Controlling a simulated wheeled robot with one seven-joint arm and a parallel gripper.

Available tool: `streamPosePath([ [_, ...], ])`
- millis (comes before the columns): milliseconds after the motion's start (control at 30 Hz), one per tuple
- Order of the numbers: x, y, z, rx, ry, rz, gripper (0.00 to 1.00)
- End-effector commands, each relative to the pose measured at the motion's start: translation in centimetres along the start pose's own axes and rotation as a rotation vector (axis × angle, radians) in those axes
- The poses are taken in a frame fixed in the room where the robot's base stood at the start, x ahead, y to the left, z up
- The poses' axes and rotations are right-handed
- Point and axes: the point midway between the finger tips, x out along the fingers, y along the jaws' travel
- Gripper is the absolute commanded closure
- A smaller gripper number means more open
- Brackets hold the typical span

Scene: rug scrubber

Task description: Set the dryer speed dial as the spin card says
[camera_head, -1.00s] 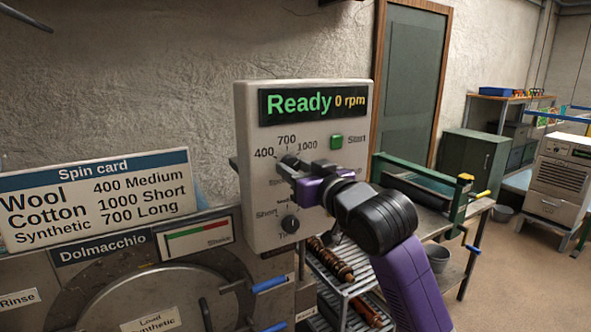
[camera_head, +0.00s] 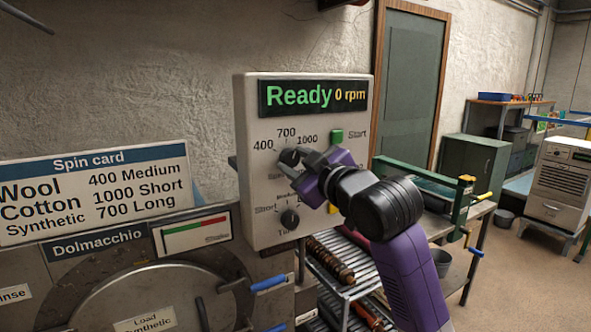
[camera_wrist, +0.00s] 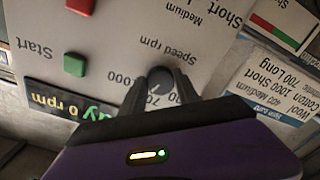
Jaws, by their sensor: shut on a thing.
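The speed dial (camera_head: 290,157) is a dark knob on the dryer's pale control box (camera_head: 262,200), under the marks 400, 700 and 1000. My gripper (camera_head: 303,162) is shut on it; the wrist view shows the dark fingers on both sides of the round dial (camera_wrist: 160,78). The dial's pointer cannot be made out. The spin card (camera_head: 95,193) reads Wool 400 Medium, Cotton 1000 Short, Synthetic 700 Long. The load label (camera_head: 145,318) on the drum reads Synthetic. The display (camera_head: 313,97) reads Ready, 0 rpm.
A second dial (camera_head: 290,218) for time sits below the speed dial, partly near my gripper. The green start button (camera_head: 337,136) is to the upper right. A red button (camera_wrist: 75,64) shows in the wrist view. A rack with rolls (camera_head: 345,262) stands below right.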

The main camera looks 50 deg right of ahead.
Motion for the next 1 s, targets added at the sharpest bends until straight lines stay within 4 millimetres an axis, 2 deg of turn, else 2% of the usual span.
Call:
streamPosePath([
  [200, 0.01, -0.12, 0.22, -0.185, -0.001, -0.001, 1.00],
  [500, 0.00, -0.01, 0.17, -0.364, -0.002, -0.001, 1.00],
  [1000, 0.01, 0.02, 0.11, -0.443, -0.003, -0.003, 1.00],
])
